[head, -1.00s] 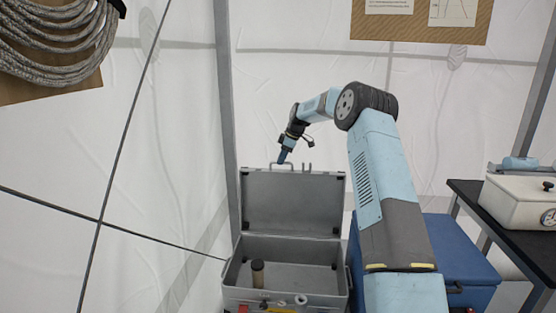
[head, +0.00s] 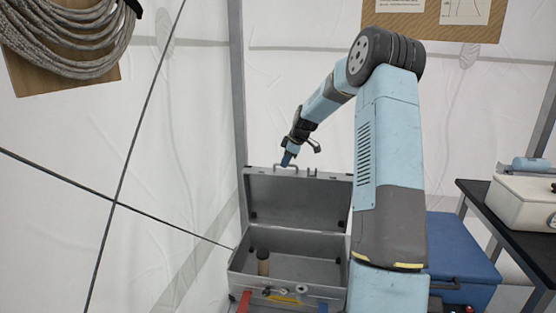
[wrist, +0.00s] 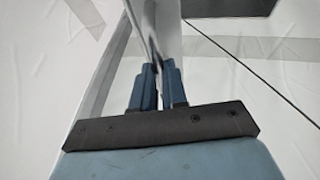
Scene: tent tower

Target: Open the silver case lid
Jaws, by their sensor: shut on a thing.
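The silver case (head: 237,263) stands on the floor with its lid (head: 300,197) raised, and its inside faces me. My gripper (head: 287,161) is at the lid's top edge, at the grey handle (head: 284,168). In the wrist view my blue fingers (wrist: 158,88) are shut on a thin grey bar, which I take to be the handle. A small dark tan cylinder (head: 263,264) stands inside the open case at the left. The right side of the case is partly hidden behind my arm.
A blue box (head: 460,250) stands right of the case, behind my arm. A black table (head: 490,205) with a white device (head: 525,205) is at the far right. Coiled rope (head: 70,40) hangs at the upper left. White tent walls and a grey pole are close behind the case.

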